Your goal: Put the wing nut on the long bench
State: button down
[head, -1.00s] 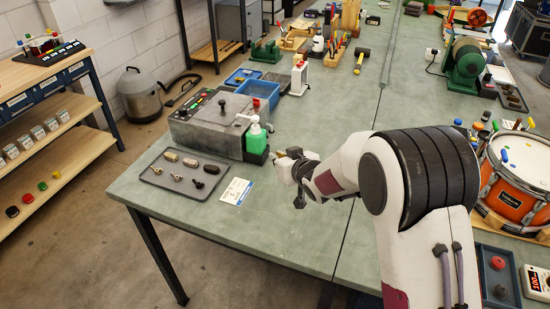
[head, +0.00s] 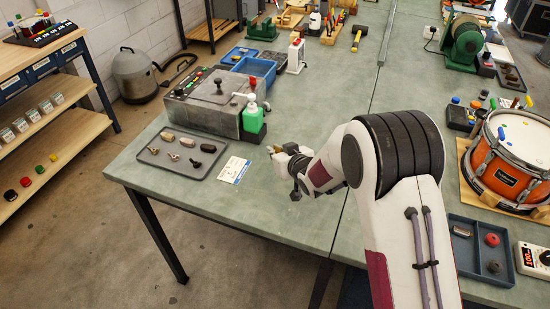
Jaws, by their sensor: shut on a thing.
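My gripper (head: 279,153) is above the green-topped long bench (head: 255,205), to the right of the white-and-blue card. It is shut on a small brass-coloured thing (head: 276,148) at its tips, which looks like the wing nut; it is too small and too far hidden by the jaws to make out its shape. I cannot tell how high it is above the bench top. My arm reaches in from the lower right and covers part of the bench.
A dark tray (head: 203,173) with several small metal parts lies left of the card (head: 234,170). A green bottle (head: 253,118) and a grey machine (head: 205,112) stand behind. An orange drum (head: 510,160) is at right. Bare bench surrounds the gripper's front and left.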

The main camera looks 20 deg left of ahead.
jog(key=shift+f, duration=1.5)
jog(key=shift+f, duration=0.2)
jog(key=c, duration=2.2)
grip_release()
jog(key=shift+r, duration=0.25)
jog(key=shift+v, duration=5.95)
jog(key=shift+d, duration=0.1)
